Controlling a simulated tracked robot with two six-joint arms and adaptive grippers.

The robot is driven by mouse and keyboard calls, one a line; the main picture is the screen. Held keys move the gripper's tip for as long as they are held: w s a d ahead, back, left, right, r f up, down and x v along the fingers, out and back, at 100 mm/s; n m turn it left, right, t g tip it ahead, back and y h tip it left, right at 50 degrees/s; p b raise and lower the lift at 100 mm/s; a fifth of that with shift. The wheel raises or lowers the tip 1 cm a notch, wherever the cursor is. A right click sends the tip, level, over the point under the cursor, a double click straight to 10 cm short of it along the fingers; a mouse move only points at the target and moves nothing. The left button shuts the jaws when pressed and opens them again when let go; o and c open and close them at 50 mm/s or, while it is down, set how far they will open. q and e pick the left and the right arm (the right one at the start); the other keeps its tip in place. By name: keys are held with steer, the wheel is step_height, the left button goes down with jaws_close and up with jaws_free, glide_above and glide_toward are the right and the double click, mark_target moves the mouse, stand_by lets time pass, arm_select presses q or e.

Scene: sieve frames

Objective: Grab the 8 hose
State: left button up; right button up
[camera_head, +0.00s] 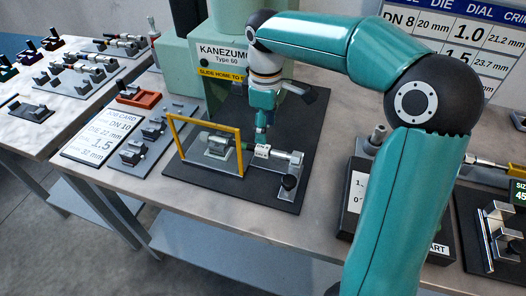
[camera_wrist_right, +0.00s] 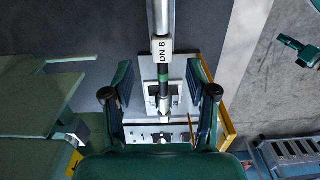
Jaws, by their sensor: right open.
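The DN 8 hose (camera_wrist_right: 161,58) carries a white tag reading DN 8 and a green band. It lies in a fixture on the dark mat, and its white and green part also shows in the head view (camera_head: 262,151). My right gripper (camera_head: 262,124) hangs just above it, pointing down. In the right wrist view the open fingers (camera_wrist_right: 160,86) stand on either side of the hose, with gaps on both sides. My left gripper is not in view.
A yellow frame (camera_head: 240,153) stands around the fixture's left part. The green KANEZUMO machine (camera_head: 228,30) rises behind. A job card (camera_head: 95,143) reading DN 10 and an orange tray (camera_head: 138,97) lie left. A dark box (camera_head: 352,192) stands right.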

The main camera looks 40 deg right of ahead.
mark_target(264, 147)
steer(key=shift+a+f, duration=0.2)
steer(key=shift+f, duration=3.45)
jaws_close()
